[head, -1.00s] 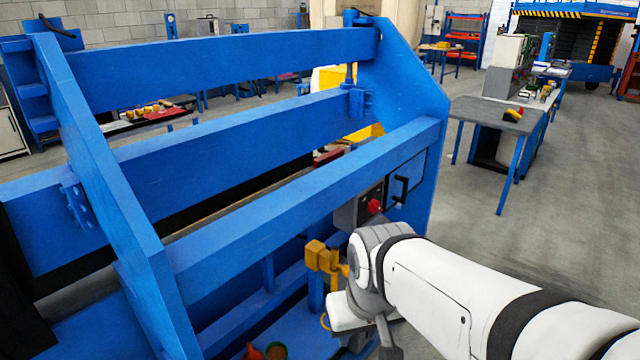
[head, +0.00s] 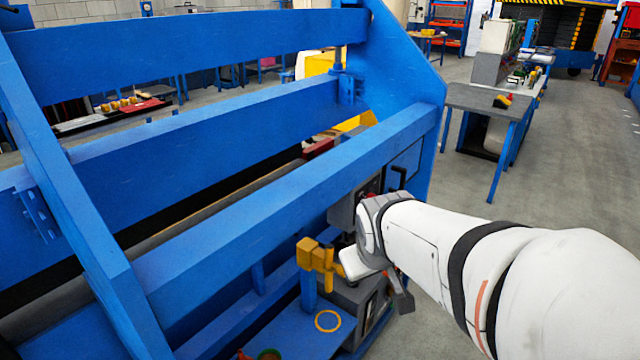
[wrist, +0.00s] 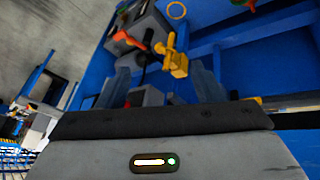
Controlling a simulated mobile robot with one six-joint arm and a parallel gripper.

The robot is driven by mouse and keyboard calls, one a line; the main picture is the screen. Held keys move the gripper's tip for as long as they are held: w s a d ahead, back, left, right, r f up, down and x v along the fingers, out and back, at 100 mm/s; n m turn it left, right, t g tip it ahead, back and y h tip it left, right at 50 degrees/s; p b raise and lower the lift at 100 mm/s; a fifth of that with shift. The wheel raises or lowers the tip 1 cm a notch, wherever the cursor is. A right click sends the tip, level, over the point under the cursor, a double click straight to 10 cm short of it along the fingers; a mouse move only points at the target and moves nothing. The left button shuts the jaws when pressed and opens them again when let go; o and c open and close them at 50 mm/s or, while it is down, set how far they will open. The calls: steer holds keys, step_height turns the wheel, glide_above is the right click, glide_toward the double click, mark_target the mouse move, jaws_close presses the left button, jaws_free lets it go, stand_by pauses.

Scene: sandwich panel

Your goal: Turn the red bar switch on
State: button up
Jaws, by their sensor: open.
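In the wrist view a red-orange bar-shaped piece (wrist: 127,38) sits on a grey box (wrist: 150,22), ahead and left of my gripper (wrist: 162,80). I cannot tell for sure that it is the red bar switch, nor its setting. My gripper is open, with nothing between its two grey-blue fingers. A black lever (wrist: 147,62) shows just beyond the fingers. In the head view my gripper's white body (head: 362,262) is beside the yellow bracket (head: 318,257). My wrist hides most of the grey control box (head: 344,212) on the blue machine, including its red part.
A lower grey box (head: 360,290) stands below the gripper. A grey table (head: 485,98) stands at the right back. Open floor (head: 580,150) lies to the right.

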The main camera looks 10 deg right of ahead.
steer(key=w+d+f+n+t+y+b, duration=0.3)
steer(key=w+d+n+t+b, duration=0.3)
steer(key=w+d+n+b, duration=0.3)
steer(key=w+d+f+n+t+y+b, duration=0.35)
steer(key=w+d+n+t+b, duration=0.35)
steer(key=w+n, duration=0.4)
steer(key=w+a+g+b, duration=0.1)
steer(key=w+a, duration=0.1)
steer(key=w, duration=0.5)
steer(key=shift+a, duration=0.4)
steer(key=shift+c, duration=0.2)
steer(key=c, duration=0.9)
steer(key=shift+a+f, duration=0.1)
steer(key=shift+a, duration=0.05)
steer(key=shift+m, duration=0.3)
